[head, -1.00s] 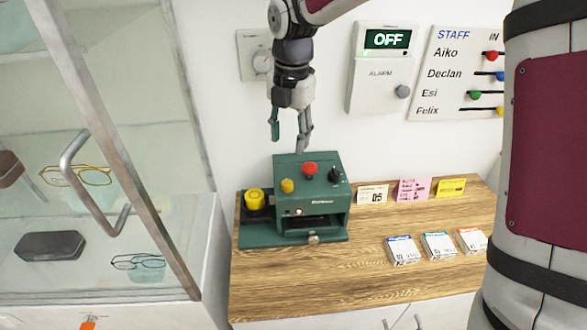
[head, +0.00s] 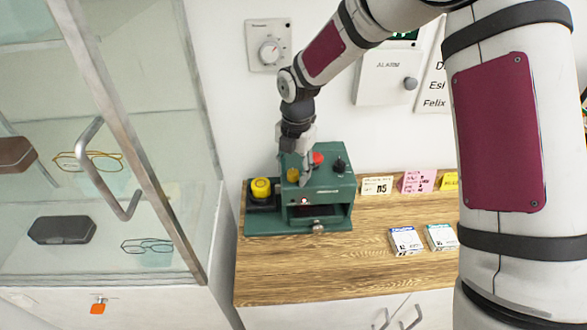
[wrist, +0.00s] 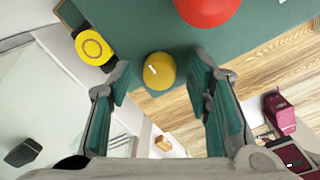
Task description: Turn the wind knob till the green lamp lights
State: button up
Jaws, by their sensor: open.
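A green machine (head: 335,190) stands on the wooden counter. A small yellow knob (wrist: 159,71) with a short white mark is on its top; the wrist view shows it between my open fingers, with gaps on both sides. In the head view the knob (head: 292,175) is partly behind my gripper (head: 299,172), which points down over the machine top. I see no label that names the wind knob.
A red mushroom button (head: 318,159) and a black knob (head: 339,164) are on the machine top, close to my gripper. A yellow round part (head: 261,188) is at its left. A glass display case (head: 120,190) stands left. Small boxes (head: 405,241) lie right on the counter (head: 290,280).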

grip_shut()
